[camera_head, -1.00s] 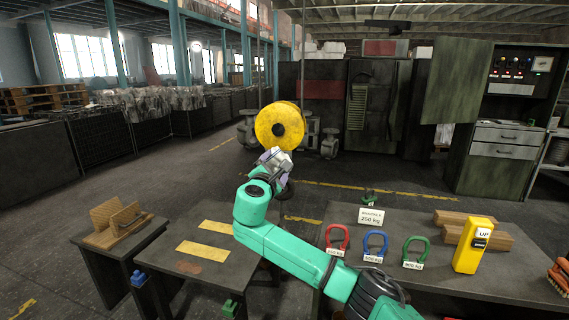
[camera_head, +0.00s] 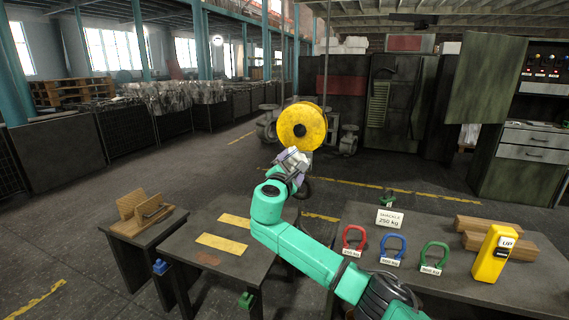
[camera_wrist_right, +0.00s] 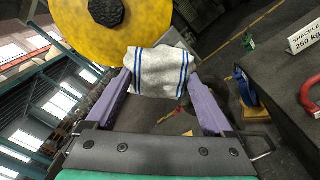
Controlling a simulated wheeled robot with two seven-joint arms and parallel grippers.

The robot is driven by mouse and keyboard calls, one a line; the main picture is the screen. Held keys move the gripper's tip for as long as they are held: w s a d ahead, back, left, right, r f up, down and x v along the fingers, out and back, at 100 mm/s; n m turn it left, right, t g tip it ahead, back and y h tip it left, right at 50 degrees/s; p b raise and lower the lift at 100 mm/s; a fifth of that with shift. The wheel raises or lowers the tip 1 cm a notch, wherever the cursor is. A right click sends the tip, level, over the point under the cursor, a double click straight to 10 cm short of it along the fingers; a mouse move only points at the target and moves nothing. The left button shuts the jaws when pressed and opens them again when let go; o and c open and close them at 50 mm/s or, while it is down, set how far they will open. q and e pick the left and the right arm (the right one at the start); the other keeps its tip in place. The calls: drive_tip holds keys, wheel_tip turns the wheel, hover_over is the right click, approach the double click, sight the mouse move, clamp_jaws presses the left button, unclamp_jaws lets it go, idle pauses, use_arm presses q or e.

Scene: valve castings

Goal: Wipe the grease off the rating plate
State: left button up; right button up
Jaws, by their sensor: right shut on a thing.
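My right gripper (camera_head: 291,165) is shut on a white cloth with blue stripes, which shows clearly between the purple fingers in the right wrist view (camera_wrist_right: 162,72). The gripper is raised just below a hanging yellow round block (camera_head: 300,126). In the right wrist view the block's yellow face (camera_wrist_right: 125,45) and dark hexagonal centre lie just beyond the cloth. I cannot tell whether the cloth touches the block. No rating plate or grease can be clearly made out; the cloth and gripper cover the block's lower part. My left gripper is out of view.
The right table holds a "SHACKLE 250 kg" sign (camera_head: 389,218), red, blue and green shackles, a yellow pendant (camera_head: 493,254) and wooden blocks. The small table (camera_head: 200,270) bears yellow strips. A wooden holder (camera_head: 143,207) stands at left. The floor behind is open.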

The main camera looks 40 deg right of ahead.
drive_tip(key=shift+s+d, duration=0.8)
drive_tip(key=shift+s, duration=0.2)
drive_tip(key=shift+s+d, duration=0.75)
drive_tip(key=shift+s, duration=0.2)
drive_tip(key=shift+a, duration=0.1)
drive_tip(key=shift+a+p, duration=0.2)
drive_tip(key=shift+p, duration=0.1)
drive_tip(key=p, duration=0.2)
approach(311, 162)
drive_tip(key=shift+d, duration=0.1)
